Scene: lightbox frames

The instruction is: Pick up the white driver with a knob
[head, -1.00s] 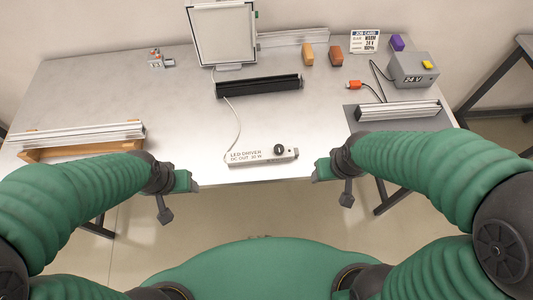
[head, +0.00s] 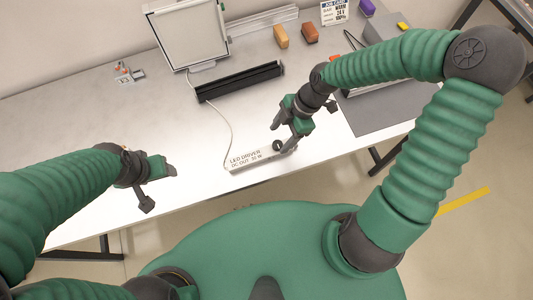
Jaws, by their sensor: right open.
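The white LED driver (head: 246,163) lies on the table near its front edge. Its black knob (head: 277,145) is at its right end, and a thin pale cable runs from its left end to the back. My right gripper (head: 282,142) is open and points down over the knob end, with its fingers close around or beside the knob; I cannot tell if they touch. It partly hides the driver's right end. My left gripper (head: 170,170) is empty at the left, over the table's front edge, well away from the driver; its finger gap is unclear.
A black channel (head: 239,82) lies behind the driver, with a framed white panel (head: 188,36) further back. An orange block (head: 281,36) and a brown block (head: 310,33) stand at the back. A grey mat (head: 380,108) lies at right, partly behind my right arm. The table's left middle is clear.

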